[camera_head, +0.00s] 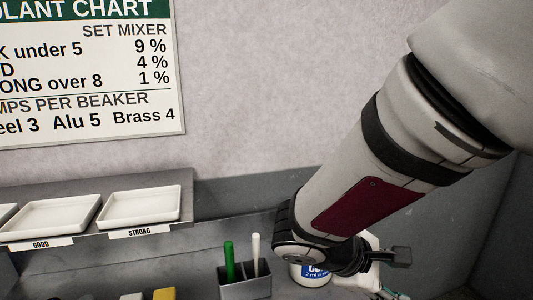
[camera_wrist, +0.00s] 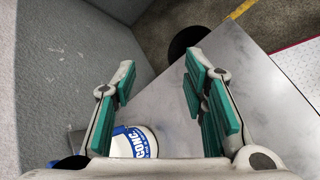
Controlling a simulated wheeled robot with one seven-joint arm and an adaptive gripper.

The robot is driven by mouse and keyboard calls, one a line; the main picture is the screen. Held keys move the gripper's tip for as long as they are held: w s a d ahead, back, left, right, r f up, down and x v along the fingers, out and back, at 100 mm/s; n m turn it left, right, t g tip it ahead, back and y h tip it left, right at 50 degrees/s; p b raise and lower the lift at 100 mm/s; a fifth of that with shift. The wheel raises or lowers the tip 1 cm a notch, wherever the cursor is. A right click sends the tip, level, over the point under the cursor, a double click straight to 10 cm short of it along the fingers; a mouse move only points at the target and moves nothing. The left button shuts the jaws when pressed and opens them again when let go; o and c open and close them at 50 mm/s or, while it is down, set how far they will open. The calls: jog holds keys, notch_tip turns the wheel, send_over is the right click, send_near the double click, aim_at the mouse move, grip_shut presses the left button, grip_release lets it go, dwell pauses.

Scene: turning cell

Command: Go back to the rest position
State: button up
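My arm (camera_head: 375,160) reaches down from the upper right in the head view. My gripper (camera_wrist: 160,75) shows in the wrist view with its two teal-padded fingers spread apart and nothing between the tips. In the head view the gripper is mostly hidden behind the wrist. A white container with a blue label reading "CONC" (camera_wrist: 135,142) stands below the gripper, near the left finger. It also shows partly behind my wrist in the head view (camera_head: 315,273).
White trays (camera_head: 140,207) sit on a grey shelf labelled GOOD and STRONG. A grey holder (camera_head: 246,283) with a green and a white stick stands beside my wrist. A coolant chart (camera_head: 85,70) hangs on the wall.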

jog(key=s+a+r+m+t+y, duration=0.2)
jog(key=s+r+m+y, duration=0.7)
jog(key=m, duration=0.3)
jog(key=shift+s+a+r+t+y, duration=0.3)
jog(key=shift+s+a+r, duration=0.1)
jog(key=shift+s, duration=0.45)
